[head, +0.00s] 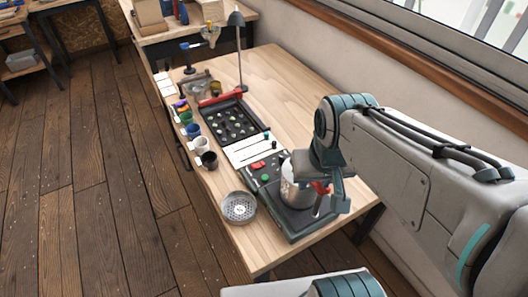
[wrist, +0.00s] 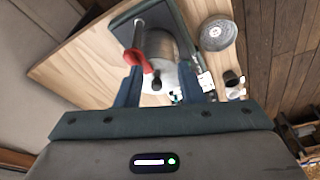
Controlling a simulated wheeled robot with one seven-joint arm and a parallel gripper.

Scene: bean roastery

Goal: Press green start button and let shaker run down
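The shaker's dark base (head: 298,222) stands at the near end of the bench and carries a metal canister (head: 291,193). A red lever shows beside the canister, and more clearly in the wrist view (wrist: 138,61). The green start button (head: 265,178) is on the control panel left of the canister, near a red switch (head: 258,165). My gripper (head: 325,192) is low at the canister's right side. In the wrist view its fingers (wrist: 159,84) are spread, with the canister (wrist: 160,48) showing between and beyond them. I cannot tell whether they touch it.
A round perforated metal sieve (head: 239,208) lies left of the shaker. Several cups (head: 201,144) line the bench's left edge. A white sheet (head: 247,150) and a black tray (head: 211,124) lie behind the panel. The bench's right side is bare wood.

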